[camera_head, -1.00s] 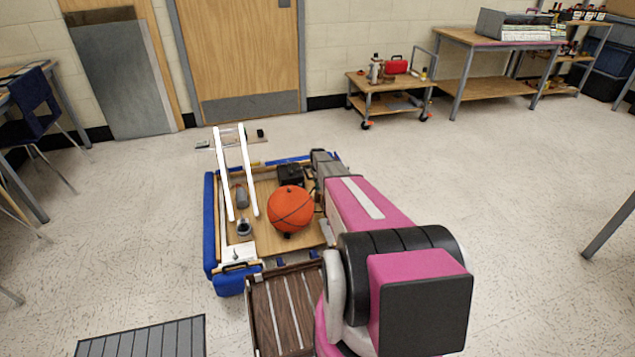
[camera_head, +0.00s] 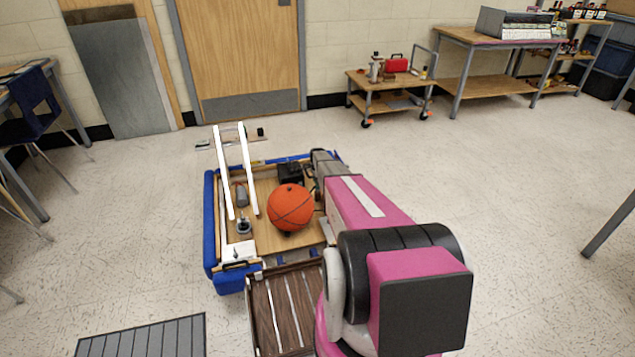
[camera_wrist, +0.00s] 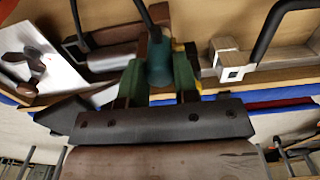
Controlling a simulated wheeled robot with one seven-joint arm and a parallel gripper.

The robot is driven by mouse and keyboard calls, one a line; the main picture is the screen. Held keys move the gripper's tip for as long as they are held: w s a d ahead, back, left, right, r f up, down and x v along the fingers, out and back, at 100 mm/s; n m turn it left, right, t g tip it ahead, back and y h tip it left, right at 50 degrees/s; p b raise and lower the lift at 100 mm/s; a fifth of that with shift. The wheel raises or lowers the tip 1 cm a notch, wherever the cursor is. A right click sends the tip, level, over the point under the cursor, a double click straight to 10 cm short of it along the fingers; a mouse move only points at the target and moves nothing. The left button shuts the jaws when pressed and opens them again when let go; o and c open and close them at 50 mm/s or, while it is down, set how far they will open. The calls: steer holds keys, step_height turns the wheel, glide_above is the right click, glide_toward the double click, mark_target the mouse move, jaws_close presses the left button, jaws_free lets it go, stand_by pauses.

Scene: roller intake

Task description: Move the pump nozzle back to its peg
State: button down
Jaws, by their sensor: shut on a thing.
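In the wrist view my gripper (camera_wrist: 160,88) has its two green fingers closed around a dark teal piece, which looks like the pump nozzle (camera_wrist: 159,64). A dark hose or stem (camera_wrist: 147,18) runs up from it. A brown block stands right behind it; whether the two touch I cannot tell. I cannot make out the peg for certain. In the head view my arm hides the gripper and the nozzle. An orange basketball (camera_head: 290,207) sits on the wooden bed of the blue-edged unit, left of my arm.
The unit has a blue padded edge (camera_head: 210,220) and two white rails (camera_head: 224,172). A grey cylinder (camera_head: 242,195), a small round metal part (camera_head: 243,227) and a black box (camera_head: 290,173) lie on it. A slatted brown ramp (camera_head: 285,305) adjoins the front. The floor to the right is clear.

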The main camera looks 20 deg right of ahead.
steer(key=shift+f, duration=0.4)
steer(key=c, duration=0.8)
jaws_free()
step_height(320, 180, up, 11)
steer(key=s+a+r+n, duration=0.6)
steer(key=s+r, duration=0.1)
steer(key=s, duration=0.8)
steer(key=s+a+r+n, duration=0.6)
steer(key=s+r, duration=0.1)
steer(key=s, duration=0.9)
steer(key=s+a+r+n, duration=0.6)
steer(key=s+r, duration=0.1)
steer(key=s, duration=0.9)
steer(key=shift+a+r, duration=0.25)
steer(key=shift+a, duration=0.15)
